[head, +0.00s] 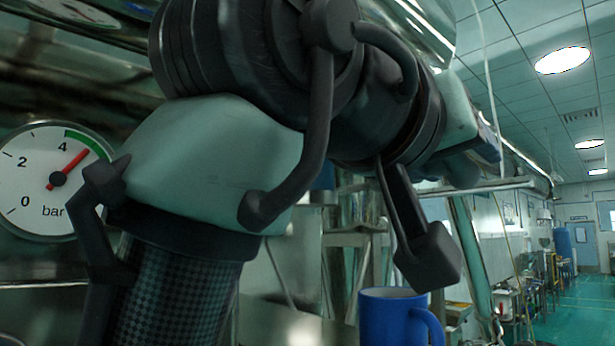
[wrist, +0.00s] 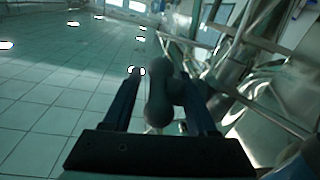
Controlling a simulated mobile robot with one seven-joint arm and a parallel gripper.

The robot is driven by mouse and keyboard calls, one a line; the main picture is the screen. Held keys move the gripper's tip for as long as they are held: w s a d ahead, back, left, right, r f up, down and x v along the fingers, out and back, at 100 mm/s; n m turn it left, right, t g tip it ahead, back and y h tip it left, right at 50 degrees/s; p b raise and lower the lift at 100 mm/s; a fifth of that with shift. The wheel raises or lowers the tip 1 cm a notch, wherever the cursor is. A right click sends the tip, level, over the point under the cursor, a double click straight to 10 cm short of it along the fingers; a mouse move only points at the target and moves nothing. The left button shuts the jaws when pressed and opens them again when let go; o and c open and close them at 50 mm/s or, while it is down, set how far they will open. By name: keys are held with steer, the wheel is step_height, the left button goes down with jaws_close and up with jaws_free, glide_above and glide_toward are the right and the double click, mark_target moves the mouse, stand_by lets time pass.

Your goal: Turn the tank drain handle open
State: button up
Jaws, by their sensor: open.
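My gripper (wrist: 160,80) shows in the wrist view with its two dark fingers apart. A dark grey, rounded, knob-ended piece (wrist: 159,100) shows between the fingers, with a second rounded part beside it toward the right finger. It may be the tank drain handle, but I cannot tell for certain. I cannot tell whether it touches either finger. In the head view my arm's large links fill the middle, and I cannot make out the gripper's fingers or the handle there.
A pressure gauge (head: 45,190) with a red needle is at the left of the head view. A blue mug (head: 388,315) stands low, beneath my arm. Shiny metal pipes and frames (wrist: 235,60) crowd the wrist view's right side. A green floor (head: 575,300) lies open at the far right.

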jaws_close()
stand_by(0.3)
steer(key=shift+g+y, duration=0.6)
jaws_free()
